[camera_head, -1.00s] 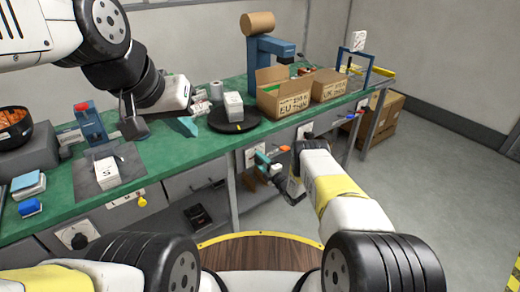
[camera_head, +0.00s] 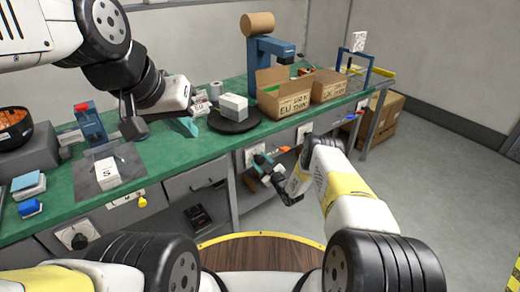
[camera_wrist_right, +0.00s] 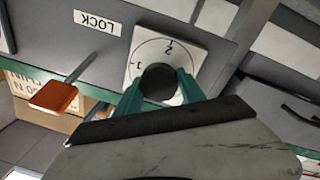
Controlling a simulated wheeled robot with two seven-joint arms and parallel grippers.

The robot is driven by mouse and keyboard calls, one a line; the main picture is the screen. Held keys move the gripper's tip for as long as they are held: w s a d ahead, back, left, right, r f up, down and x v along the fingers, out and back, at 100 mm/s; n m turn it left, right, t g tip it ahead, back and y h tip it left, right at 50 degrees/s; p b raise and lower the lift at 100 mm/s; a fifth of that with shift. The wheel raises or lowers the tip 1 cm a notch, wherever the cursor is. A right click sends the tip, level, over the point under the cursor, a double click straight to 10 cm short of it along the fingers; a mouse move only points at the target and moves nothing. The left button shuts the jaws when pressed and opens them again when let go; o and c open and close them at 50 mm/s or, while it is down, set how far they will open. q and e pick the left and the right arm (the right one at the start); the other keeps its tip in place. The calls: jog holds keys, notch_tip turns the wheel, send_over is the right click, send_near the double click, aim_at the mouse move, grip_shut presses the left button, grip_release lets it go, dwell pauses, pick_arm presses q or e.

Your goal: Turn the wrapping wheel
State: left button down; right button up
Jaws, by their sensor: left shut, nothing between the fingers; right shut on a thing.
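The black turntable (camera_head: 234,124) lies on the green bench with a white box (camera_head: 233,106) on it. My right gripper (camera_head: 258,162) is at the bench's front panel below the turntable. In the right wrist view its teal fingers (camera_wrist_right: 159,90) are shut on a round black knob (camera_wrist_right: 158,82), one finger on each side. The knob sits on a white dial plate (camera_wrist_right: 188,48) marked 1 and 2. My left gripper (camera_head: 187,127) is shut and empty above the bench, left of the turntable; its fingertips show only in part.
An orange-ended lever (camera_wrist_right: 55,96) with a LOCK label (camera_wrist_right: 97,20) is left of the dial. Open cartons (camera_head: 283,98) stand right of the turntable. A box on a grey mat (camera_head: 131,158) lies at the left.

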jog(key=m, duration=0.6)
jog(key=shift+w+d+m+h, duration=0.1)
jog(key=shift+d+m+h, duration=0.1)
jog(key=shift+m+h, duration=0.2)
jog(key=m, duration=0.6)
jog(key=shift+d+g, duration=0.1)
jog(key=shift+g, duration=0.2)
jog(key=m, duration=0.3)
jog(key=shift+f+m, duration=0.1)
jog(key=shift+m, duration=0.3)
jog(key=m, duration=0.3)
jog(key=shift+d+g, duration=0.1)
jog(key=shift+g, duration=0.2)
jog(key=m, duration=0.5)
jog(key=shift+f+m+g+y, duration=0.2)
jog(key=shift+m+g+y, duration=0.1)
jog(key=o, duration=1.2)
jog(key=shift+o, duration=0.7)
jog(key=shift+r, duration=0.1)
